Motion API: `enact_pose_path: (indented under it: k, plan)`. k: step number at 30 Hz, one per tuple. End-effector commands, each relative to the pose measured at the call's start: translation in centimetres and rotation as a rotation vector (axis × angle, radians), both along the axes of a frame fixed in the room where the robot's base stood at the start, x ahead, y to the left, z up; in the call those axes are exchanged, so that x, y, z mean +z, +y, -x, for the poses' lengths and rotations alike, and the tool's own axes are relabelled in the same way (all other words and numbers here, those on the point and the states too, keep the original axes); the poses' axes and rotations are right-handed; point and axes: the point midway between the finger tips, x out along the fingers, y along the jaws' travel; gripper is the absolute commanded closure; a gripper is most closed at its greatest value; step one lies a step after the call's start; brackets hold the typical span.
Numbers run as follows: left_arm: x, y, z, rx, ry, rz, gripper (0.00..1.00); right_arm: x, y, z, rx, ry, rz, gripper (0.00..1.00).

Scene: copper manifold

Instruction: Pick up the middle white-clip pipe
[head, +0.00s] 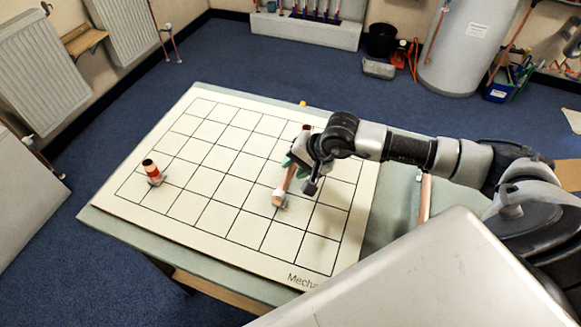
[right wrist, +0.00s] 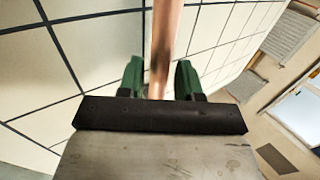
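A copper pipe (head: 286,184) with a white clip (head: 278,198) at its near end is on the right half of the gridded board, slanting away under my right gripper (head: 302,160). The gripper hides the pipe's middle. In the right wrist view, a copper pipe (right wrist: 163,40) runs between the two green fingers (right wrist: 160,80). Narrow gaps seem to show beside it, so I cannot tell whether they grip it. A dark-ended copper piece (head: 307,128) shows just behind the gripper. Another short pipe (head: 152,170) with a red band and pale clip stands at the board's left. My left gripper is out of view.
The white gridded board (head: 215,155) lies on a pale green table (head: 395,210). Its middle and near part are clear. A copper pipe (head: 425,197) shows to the right, below my right arm. A black bucket (head: 381,40) and a grey cylinder (head: 465,45) stand at the back.

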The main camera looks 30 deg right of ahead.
Motion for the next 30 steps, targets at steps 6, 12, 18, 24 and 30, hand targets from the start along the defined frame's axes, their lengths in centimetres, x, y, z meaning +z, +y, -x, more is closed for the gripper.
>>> enact_pose_path:
  k: [6, 12, 18, 24, 30]
  plan:
    - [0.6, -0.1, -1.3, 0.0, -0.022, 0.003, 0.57, -1.7, 0.8, -0.9, -0.001, 0.0, 0.0, 0.65]
    - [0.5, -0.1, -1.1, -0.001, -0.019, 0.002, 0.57, -1.8, 0.8, -0.9, -0.001, -0.001, 0.001, 0.65]
    - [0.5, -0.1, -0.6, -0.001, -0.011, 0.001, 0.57, -1.8, 0.7, -0.9, -0.001, -0.001, 0.001, 0.94]
    - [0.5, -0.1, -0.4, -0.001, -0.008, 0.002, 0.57, -1.7, 0.8, -0.9, -0.001, -0.001, 0.001, 1.0]
    - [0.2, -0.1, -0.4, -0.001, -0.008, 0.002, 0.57, -0.7, 0.8, -1.0, 0.0, -0.004, -0.002, 1.0]
